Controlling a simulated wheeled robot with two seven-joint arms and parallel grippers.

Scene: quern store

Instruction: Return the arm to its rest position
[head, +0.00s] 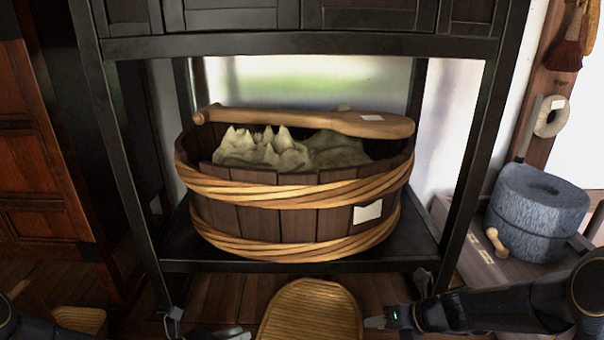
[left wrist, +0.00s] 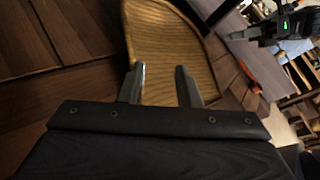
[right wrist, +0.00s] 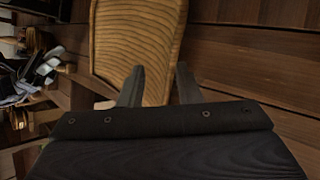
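My right arm (head: 490,311) comes in from the right edge of the head view, low over the floor. My right gripper (head: 376,322) points left, close to the right side of a woven basket tray (head: 312,312). In the right wrist view its two fingers (right wrist: 158,86) stand apart with nothing between them. My left arm shows only partly at the bottom left of the head view. In the left wrist view the left gripper's fingers (left wrist: 160,84) are also apart and empty, with the woven tray beyond them.
A dark rack (head: 340,43) holds a wooden tub (head: 300,222) with pale lumps inside and a wooden paddle (head: 310,120) across its rim. A grey stone quern (head: 535,205) stands at the right. A red-brown cabinet (head: 30,165) stands at the left.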

